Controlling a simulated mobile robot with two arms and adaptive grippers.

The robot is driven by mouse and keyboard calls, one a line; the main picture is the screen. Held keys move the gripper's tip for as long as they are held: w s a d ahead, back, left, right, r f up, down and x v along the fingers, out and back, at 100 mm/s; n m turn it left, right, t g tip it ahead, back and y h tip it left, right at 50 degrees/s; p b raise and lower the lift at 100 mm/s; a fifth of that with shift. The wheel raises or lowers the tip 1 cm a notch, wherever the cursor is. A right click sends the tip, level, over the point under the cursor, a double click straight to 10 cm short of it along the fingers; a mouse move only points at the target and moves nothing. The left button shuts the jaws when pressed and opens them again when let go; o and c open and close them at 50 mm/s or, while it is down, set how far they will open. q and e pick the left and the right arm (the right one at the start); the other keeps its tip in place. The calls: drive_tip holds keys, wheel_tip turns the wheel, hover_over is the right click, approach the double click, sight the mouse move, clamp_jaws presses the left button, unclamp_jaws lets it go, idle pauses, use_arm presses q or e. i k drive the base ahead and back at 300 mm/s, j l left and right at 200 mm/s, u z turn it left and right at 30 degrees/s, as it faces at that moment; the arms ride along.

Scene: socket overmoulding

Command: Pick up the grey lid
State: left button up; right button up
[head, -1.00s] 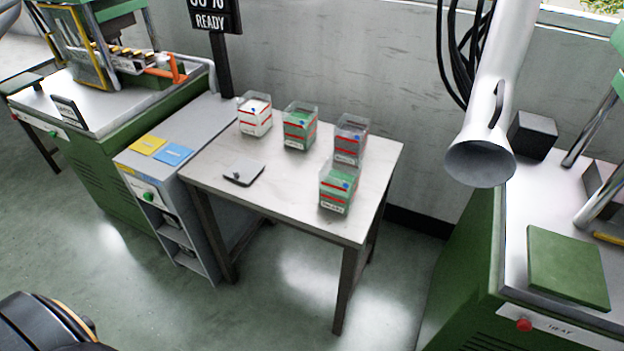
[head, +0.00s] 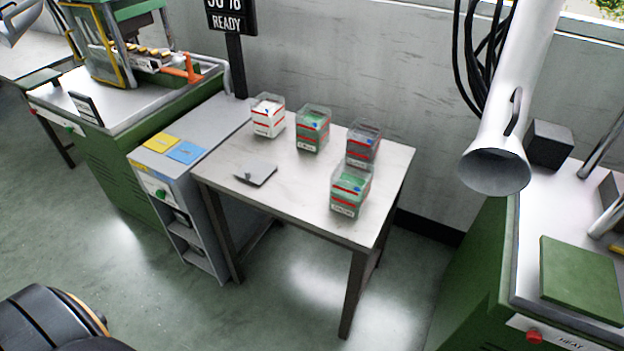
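The grey lid (head: 257,174) lies flat on the left part of the white table (head: 300,205), near its left edge. It is a thin grey square with a small dark knob near its left side. Nothing touches it from above. Neither gripper shows in the head view. A dark rounded part of my own body shows at the bottom left, well away from the table.
Several clear bins stand on the table: a white-filled one (head: 268,117), two green-filled ones (head: 312,130) (head: 349,192) and a grey-filled one (head: 362,143). A grey cabinet (head: 190,205) adjoins the table's left side. A white duct (head: 497,165) hangs at right. Floor in front is clear.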

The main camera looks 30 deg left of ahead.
sight(256, 170)
drive_tip(key=j+z, duration=0.2)
drive_tip(key=j, duration=0.75)
drive_tip(key=j+z, duration=0.15)
drive_tip(key=j, duration=0.8)
drive_tip(key=k, duration=0.05)
